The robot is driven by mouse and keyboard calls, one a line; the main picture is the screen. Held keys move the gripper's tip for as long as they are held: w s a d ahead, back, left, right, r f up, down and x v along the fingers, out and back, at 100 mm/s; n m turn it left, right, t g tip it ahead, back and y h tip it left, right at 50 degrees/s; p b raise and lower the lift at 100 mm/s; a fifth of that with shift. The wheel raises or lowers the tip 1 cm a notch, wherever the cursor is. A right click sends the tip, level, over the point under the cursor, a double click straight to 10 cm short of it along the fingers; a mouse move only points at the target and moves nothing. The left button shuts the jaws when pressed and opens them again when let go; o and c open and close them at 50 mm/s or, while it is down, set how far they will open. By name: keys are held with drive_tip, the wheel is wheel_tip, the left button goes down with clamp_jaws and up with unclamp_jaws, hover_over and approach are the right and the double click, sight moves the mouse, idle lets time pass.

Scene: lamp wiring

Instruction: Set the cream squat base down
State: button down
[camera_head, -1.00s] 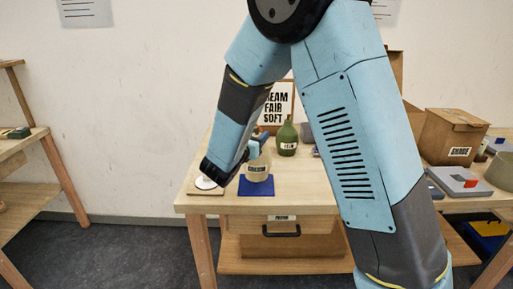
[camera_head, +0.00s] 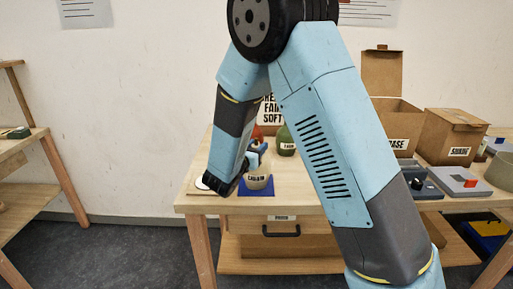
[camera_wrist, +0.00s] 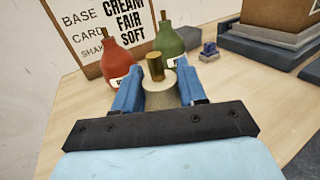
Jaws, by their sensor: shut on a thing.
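The cream squat base (camera_head: 257,183) has a label on its front and is upright over the blue mat (camera_head: 270,192) near the table's left end. Its lower edge is at the mat in the head view; I cannot tell whether it touches. My gripper (camera_head: 256,161) is shut on its upper part. In the wrist view the base's pale top (camera_wrist: 158,84) with a brass neck (camera_wrist: 155,66) sits between the blue fingers of my gripper (camera_wrist: 158,92).
A red bottle (camera_wrist: 119,58) and a green bottle (camera_wrist: 168,44) stand close behind the base, before a lettered sign (camera_wrist: 92,30). Open and closed cardboard boxes (camera_head: 452,138) stand at right.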

drive_tip(key=c, duration=0.6)
unclamp_jaws()
drive_tip(key=shift+c, duration=0.2)
drive_tip(key=shift+r, duration=0.1)
drive_tip(key=v, duration=1.2)
drive_tip(key=s+d+r+m+g+h, duration=0.1)
drive_tip(key=s+d+r+m+g, duration=0.3)
drive_tip(key=d, duration=0.4)
drive_tip(key=s+d+r+m+g, duration=0.1)
drive_tip(key=s+d+m+g, duration=0.1)
drive_tip(key=d+m+g, duration=0.35)
drive_tip(key=s+d+r+m+g+h, duration=0.1)
drive_tip(key=s+d+r+m+g, duration=0.3)
drive_tip(key=d, duration=0.6)
drive_tip(key=s+d+r+m+t+y, duration=0.1)
drive_tip(key=s+r+m+y, duration=0.2)
drive_tip(key=s+m+y, duration=0.2)
drive_tip(key=s+d+r+m+t+y, duration=0.2)
drive_tip(key=s+m+y, duration=0.3)
drive_tip(key=s+m, duration=0.3)
drive_tip(key=shift+s+d+r+m+y, duration=0.2)
drive_tip(key=shift+s+r+m+y, duration=0.4)
drive_tip(key=shift+m, duration=1.25)
